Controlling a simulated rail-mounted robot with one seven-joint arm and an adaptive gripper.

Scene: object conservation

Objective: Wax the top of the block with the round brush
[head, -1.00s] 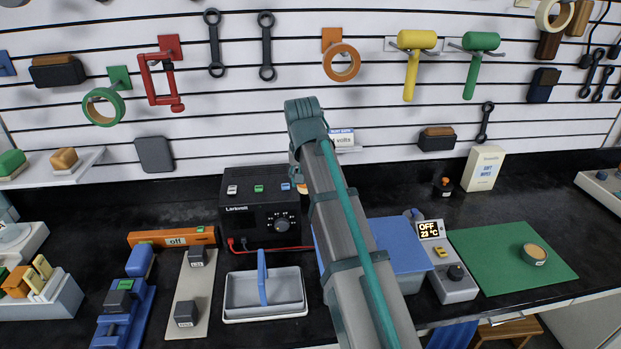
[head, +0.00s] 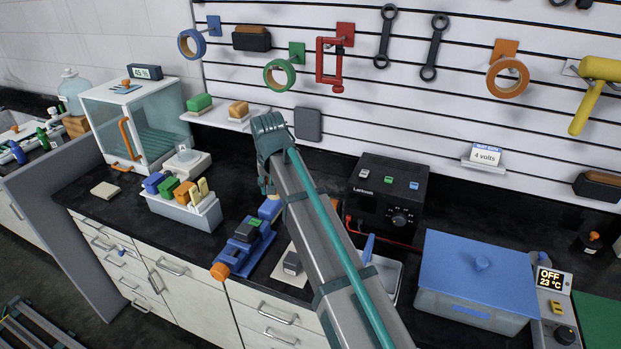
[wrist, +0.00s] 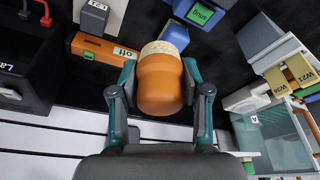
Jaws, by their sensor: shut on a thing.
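My gripper (wrist: 160,92) is shut on the round brush (wrist: 160,72), which has an orange handle and a cream bristle end facing away from me. In the head view my arm hides most of the gripper, and a small tan part of the brush (head: 266,184) shows below the arm's end. The green label (wrist: 201,12) also shows at the top of the wrist view. The brush is apart from this block.
A grey bin (head: 178,212) with coloured blocks stands left of the holder. A glass cabinet (head: 135,125) is farther left. A black power supply (head: 388,195), an orange bar marked off (wrist: 100,48) and a blue-lidded tub (head: 470,275) are near. Tools hang on the wall.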

